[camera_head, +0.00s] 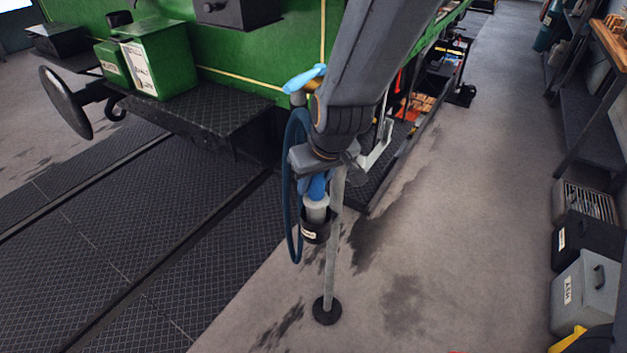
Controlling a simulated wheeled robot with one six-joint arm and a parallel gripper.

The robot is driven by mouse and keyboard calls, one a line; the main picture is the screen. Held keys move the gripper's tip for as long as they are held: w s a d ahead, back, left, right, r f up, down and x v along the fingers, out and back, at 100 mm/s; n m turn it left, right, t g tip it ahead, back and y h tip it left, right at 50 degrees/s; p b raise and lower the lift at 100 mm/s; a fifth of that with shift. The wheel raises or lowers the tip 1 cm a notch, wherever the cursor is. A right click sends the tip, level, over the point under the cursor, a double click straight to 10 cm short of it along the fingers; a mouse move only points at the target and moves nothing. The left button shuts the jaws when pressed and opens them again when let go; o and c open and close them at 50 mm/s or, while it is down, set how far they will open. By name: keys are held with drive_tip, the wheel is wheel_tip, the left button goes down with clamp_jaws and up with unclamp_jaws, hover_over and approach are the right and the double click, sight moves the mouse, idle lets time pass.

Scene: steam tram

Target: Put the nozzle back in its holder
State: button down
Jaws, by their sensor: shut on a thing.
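The blue nozzle (316,188) hangs roughly upright below my gripper (320,168), which is shut on its upper part. The jaws hide some of the nozzle. Its light grey lower part (317,208) lines up with the black cup-shaped holder (316,234), which carries a small white label. The nozzle's lower end is hidden at the cup; I cannot tell how deep it sits or whether it is just in front. The holder is beside a grey post (331,262) with a round black foot (326,310). A dark blue hose (289,190) loops down left of the nozzle.
A light blue piece (304,78) shows behind my arm. The green steam tram (260,50) with its dark step (205,110) stands behind and left. Shelves (590,110) and grey boxes (583,290) line the right. The floor (450,210) between is open.

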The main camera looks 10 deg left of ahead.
drive_tip(key=shift+f, duration=0.15)
drive_tip(key=c, duration=1.2)
unclamp_jaws()
drive_tip(key=shift+v, duration=3.95)
